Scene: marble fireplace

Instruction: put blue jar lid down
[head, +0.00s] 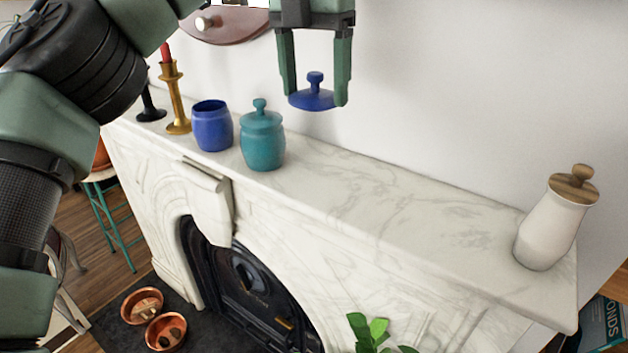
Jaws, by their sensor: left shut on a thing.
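The blue jar lid (312,98), with a round knob on top, is between the fingers of my left gripper (314,98). The gripper is shut on it and holds it upright above the mantel, close to the wall. The open blue jar (212,126) stands on the marble mantel (375,195) to the left, without a lid. A teal jar (262,136) with its lid on stands just right of the blue jar, between it and the held lid in the picture. My right gripper is not in view.
A brass candlestick (175,100) with a red candle and a dark candlestick (149,106) stand at the mantel's left end. A white jar with a wooden lid (552,222) stands at the right end. The mantel between the teal and white jars is clear.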

